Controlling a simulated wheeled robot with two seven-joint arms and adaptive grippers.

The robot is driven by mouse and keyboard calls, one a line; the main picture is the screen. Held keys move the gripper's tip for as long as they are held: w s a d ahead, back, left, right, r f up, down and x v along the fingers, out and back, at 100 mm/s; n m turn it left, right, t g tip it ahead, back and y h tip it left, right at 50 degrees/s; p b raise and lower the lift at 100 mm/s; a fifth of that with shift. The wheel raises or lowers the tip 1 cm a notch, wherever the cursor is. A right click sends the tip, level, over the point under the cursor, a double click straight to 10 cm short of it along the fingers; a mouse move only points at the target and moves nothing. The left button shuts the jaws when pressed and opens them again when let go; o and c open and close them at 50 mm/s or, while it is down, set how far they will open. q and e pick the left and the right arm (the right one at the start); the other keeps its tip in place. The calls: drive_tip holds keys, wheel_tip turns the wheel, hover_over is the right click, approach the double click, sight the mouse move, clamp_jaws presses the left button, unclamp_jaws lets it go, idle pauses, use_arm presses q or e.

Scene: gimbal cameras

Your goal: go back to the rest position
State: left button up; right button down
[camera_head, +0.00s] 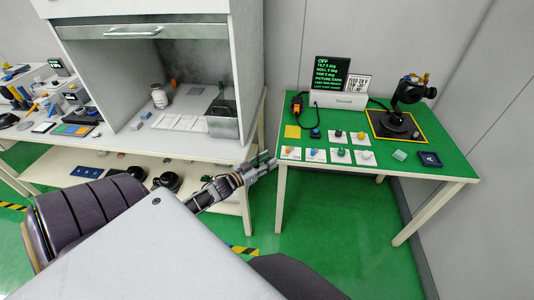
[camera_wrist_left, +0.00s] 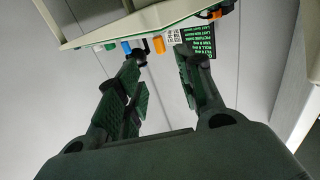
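My left arm reaches forward in the head view, and its gripper (camera_head: 262,167) is at the front left corner of the green-topped table (camera_head: 330,165). In the left wrist view the gripper (camera_wrist_left: 160,62) has its two fingers apart with nothing between them. That view is upside down, with the table edge and several small items beyond the fingertips. I cannot tell whether the gripper touches the table. My right gripper is not in view.
The green table holds a gimbal (camera_head: 397,120) on a dark mat, a screen (camera_head: 329,76), cards with small parts and a dark blue tray (camera_head: 429,159). A white bench with a hood (camera_head: 150,75) stands left.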

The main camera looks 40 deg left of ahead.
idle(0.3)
use_arm(q)
drive_tip(key=s+f+n+g+y, duration=0.15)
drive_tip(key=s+f, duration=0.35)
drive_tip(key=f, duration=0.6)
drive_tip(key=s+a+f+g+y, duration=0.1)
drive_tip(key=s+f+g, duration=0.25)
drive_tip(key=f, duration=0.65)
drive_tip(key=s+f+g+y, duration=0.2)
drive_tip(key=s+f, duration=0.3)
drive_tip(key=f, duration=0.6)
drive_tip(key=s+d+f+g, duration=0.3)
drive_tip(key=s+f, duration=0.4)
drive_tip(key=s, duration=0.3)
drive_tip(key=s+d+f+m+g, duration=0.1)
drive_tip(key=s+d+f+g, duration=0.2)
drive_tip(key=s, duration=0.7)
drive_tip(key=s+d+f+m+g, duration=0.1)
drive_tip(key=s+d+f+g, duration=0.2)
drive_tip(key=s+d+f, duration=0.3)
drive_tip(key=s+f, duration=0.4)
drive_tip(key=f, duration=0.1)
drive_tip(key=shift+s, duration=0.35)
drive_tip(key=shift+h, duration=0.25)
